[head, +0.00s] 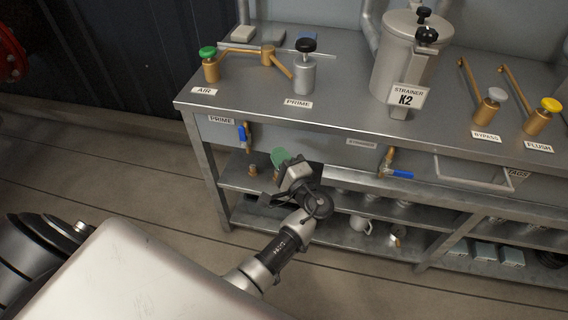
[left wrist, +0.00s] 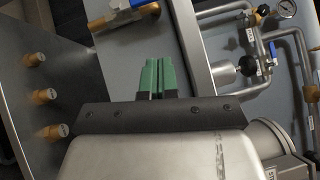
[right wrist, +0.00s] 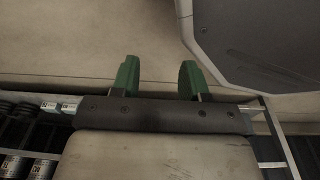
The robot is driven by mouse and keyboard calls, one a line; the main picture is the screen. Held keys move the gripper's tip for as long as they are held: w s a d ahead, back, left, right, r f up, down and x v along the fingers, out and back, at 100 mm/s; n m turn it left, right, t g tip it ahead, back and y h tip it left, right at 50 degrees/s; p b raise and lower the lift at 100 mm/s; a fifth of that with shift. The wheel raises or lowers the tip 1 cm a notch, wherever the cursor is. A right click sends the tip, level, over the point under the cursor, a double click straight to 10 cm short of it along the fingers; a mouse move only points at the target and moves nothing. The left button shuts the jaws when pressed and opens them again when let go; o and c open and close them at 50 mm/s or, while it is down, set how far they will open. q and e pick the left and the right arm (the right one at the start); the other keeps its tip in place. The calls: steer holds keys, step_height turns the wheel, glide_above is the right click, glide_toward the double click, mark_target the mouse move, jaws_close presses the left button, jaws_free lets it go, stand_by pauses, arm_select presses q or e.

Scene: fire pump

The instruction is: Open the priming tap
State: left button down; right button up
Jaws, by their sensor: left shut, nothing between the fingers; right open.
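A blue-handled tap (head: 242,134) sits below the front edge of the bench, beside a PRIME label (head: 222,119). A blue-handled brass valve (left wrist: 124,16) also shows at the top of the left wrist view, cut off by the frame edge. My left gripper (head: 279,157) is in front of the bench, to the right of and a little below the tap. Its green fingers (left wrist: 158,76) are shut with nothing between them, apart from the valve. My right gripper (right wrist: 158,78) is open and empty above the floor.
A second blue-handled valve (head: 397,174) is under the STRAINER label, to the right. A black-knobbed PRIME fitting (head: 304,72), a green-knobbed AIR fitting (head: 209,66) and a strainer pot (head: 407,50) stand on the bench. A shelf (head: 245,180) lies below. Floor is clear at left.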

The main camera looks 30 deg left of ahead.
mark_target(245, 128)
arm_select(q)
steer(key=shift+w+a+r+p, duration=0.2)
steer(key=shift+a, duration=1)
steer(key=shift+w+a+r+p, duration=0.2)
steer(key=shift+a+r+p, duration=0.05)
steer(key=shift+a, duration=0.95)
steer(key=shift+w+a+r+p, duration=0.2)
steer(key=shift+a, duration=1)
arm_select(e)
steer(key=shift+s+d+f, duration=0.15)
steer(key=shift+s+f, duration=0.2)
steer(key=shift+s, duration=0.35)
steer(key=shift+s+d+f, duration=0.1)
steer(key=shift+s+f, duration=0.3)
steer(key=shift+s, duration=0.25)
steer(key=shift+s+d+f, duration=0.15)
steer(key=shift+s+f, duration=0.2)
steer(key=shift+s, duration=0.35)
